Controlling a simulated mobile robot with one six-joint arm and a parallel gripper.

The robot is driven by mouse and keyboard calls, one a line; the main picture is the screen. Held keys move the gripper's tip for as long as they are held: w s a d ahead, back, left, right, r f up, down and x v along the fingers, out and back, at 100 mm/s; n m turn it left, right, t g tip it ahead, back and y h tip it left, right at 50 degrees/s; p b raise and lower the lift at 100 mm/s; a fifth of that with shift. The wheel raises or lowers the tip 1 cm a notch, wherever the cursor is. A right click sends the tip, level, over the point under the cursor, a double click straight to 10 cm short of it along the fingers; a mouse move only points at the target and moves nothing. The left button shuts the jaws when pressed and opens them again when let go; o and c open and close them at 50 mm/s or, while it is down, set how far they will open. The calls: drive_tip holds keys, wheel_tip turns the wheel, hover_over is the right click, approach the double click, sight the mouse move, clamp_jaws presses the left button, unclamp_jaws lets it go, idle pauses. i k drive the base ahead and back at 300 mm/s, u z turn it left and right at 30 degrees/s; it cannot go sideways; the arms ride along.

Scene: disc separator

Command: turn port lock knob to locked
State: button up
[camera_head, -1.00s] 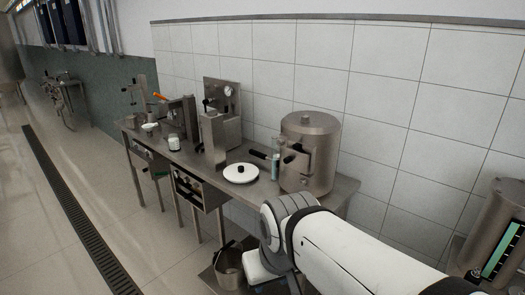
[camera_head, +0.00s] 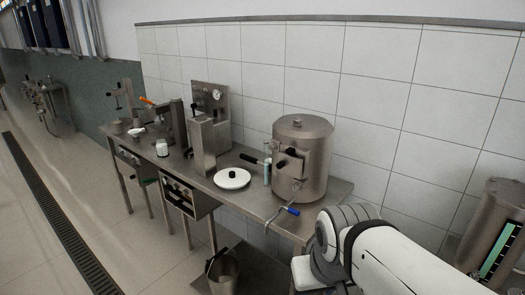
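A steel cylindrical vessel (camera_head: 317,163) with a lid stands at the right end of the steel bench. Its left-facing side carries a plate with black knobs; one black knob (camera_head: 281,162) sticks out to the left. I cannot tell which is the port lock knob or how it is turned. A lever with a blue handle (camera_head: 292,211) is low at the vessel's front. My arm's wrist (camera_head: 345,225) is right of and below the vessel, apart from it. My gripper's fingers do not show.
On the bench (camera_head: 250,205) are a white round lid (camera_head: 232,179), a clear tube (camera_head: 267,172), a steel gauge unit (camera_head: 212,115) and a white jar (camera_head: 162,148). A bucket (camera_head: 223,268) stands below. Another vessel (camera_head: 497,230) is at far right. Floor at left is clear.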

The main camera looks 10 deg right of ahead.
sight(273, 147)
drive_tip(key=u, duration=0.05)
drive_tip(key=i, duration=1)
drive_tip(key=z, duration=0.05)
